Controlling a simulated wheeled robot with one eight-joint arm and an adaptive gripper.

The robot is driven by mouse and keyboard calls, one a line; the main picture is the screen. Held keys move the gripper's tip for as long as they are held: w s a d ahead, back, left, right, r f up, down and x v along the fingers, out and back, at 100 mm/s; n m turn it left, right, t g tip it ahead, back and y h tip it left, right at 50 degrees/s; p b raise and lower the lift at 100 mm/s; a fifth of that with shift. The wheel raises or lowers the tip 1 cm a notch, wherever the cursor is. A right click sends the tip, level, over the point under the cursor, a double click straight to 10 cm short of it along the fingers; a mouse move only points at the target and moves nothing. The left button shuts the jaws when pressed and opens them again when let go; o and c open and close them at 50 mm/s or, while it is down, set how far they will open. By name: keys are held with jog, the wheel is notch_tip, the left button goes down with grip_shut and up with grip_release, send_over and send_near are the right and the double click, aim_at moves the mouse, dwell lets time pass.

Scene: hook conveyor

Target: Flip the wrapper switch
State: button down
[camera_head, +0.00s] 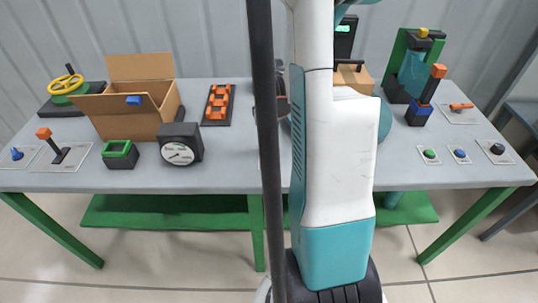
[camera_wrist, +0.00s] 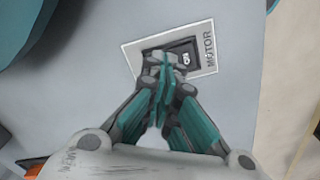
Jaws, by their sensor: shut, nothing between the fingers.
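The rocker bears a white marking that looks like ON. My gripper (camera_wrist: 160,66) is shut and empty, its teal fingers together. The fingertips overlap the left part of the switch in this view; I cannot tell whether they touch it. No label reading wrapper is legible. In the head view, my own arm hides the gripper and the middle of the table.
On the grey table (camera_head: 225,180), an open cardboard box (camera_head: 125,117), a dial gauge (camera_head: 181,146), and an orange-handled lever (camera_head: 60,152) stand left. A green machine (camera_head: 398,68), another orange-topped lever (camera_head: 432,90) and several small buttons are right. The front left strip is clear.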

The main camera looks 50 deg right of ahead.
jog(key=shift+f+b, duration=0.6)
jog(key=shift+f, duration=0.2)
jog(key=shift+r, duration=0.2)
jog(key=shift+r+p, duration=2.5)
jog(key=shift+r, duration=0.9)
